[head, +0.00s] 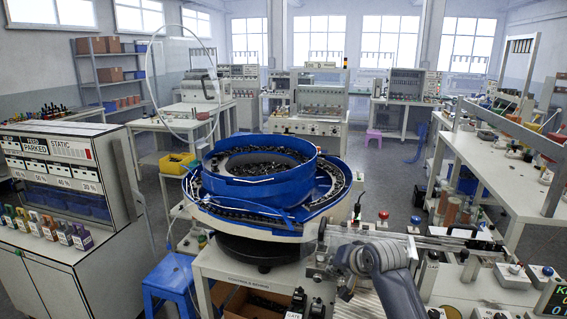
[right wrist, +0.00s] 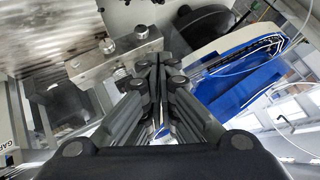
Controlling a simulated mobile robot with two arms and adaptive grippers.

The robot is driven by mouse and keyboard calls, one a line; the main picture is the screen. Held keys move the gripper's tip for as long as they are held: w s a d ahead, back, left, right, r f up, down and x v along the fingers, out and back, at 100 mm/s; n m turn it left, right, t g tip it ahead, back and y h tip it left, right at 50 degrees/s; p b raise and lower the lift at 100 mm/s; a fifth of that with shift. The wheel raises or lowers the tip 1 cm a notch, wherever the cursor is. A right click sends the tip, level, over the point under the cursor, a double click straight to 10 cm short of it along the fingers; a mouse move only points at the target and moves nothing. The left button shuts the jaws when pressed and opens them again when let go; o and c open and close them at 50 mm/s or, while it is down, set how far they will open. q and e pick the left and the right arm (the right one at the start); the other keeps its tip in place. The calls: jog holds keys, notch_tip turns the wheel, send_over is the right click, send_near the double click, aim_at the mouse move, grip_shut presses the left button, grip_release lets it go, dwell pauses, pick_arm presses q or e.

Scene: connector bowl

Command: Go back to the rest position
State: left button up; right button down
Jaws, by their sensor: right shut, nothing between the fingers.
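My right arm comes in at the lower right of the head view. Its gripper (head: 347,262) is beside the metal fixture at the table's front, just right of the blue bowl feeder (head: 262,187). In the right wrist view the fingers of the gripper (right wrist: 155,62) are together with nothing between them. The bowl (right wrist: 240,75) shows to their right, apart from them. I cannot tell whether the fingertips touch the fixture. Small dark parts lie in the bowl. My left gripper is not in view.
A metal block (right wrist: 112,60) is close to the left of the fingers. A blue stool (head: 170,283) stands at lower left. A grey rail (head: 450,243) and button boxes (head: 541,272) are at right. A white cabinet (head: 62,250) stands at left. Open floor lies behind the feeder.

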jog(key=s+d+f+n+g+h, duration=0.1)
jog(key=s+f+n, duration=0.1)
jog(key=s+f, duration=0.65)
jog(key=s+d+f+n+g, duration=0.15)
jog(key=s+f, duration=0.45)
jog(key=s, duration=0.6)
jog(key=s+d+f+n+g+h, duration=0.1)
jog(key=s+d, duration=0.1)
jog(key=s, duration=1)
jog(key=s+d+f+n+g+h, duration=0.1)
jog(key=s+n+g, duration=0.1)
jog(key=s, duration=1)
notch_tip(320, 180, down, 27)
jog(key=s+g+b, duration=0.1)
jog(key=s, duration=0.1)
pick_arm(q)
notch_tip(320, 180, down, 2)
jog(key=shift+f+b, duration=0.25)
jog(key=shift+b, duration=0.5)
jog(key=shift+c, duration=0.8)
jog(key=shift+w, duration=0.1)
pick_arm(e)
jog(key=s+d+f+g, duration=0.1)
jog(key=s+d+f, duration=0.2)
jog(key=s+f, duration=1.4)
jog(key=shift+f, duration=0.25)
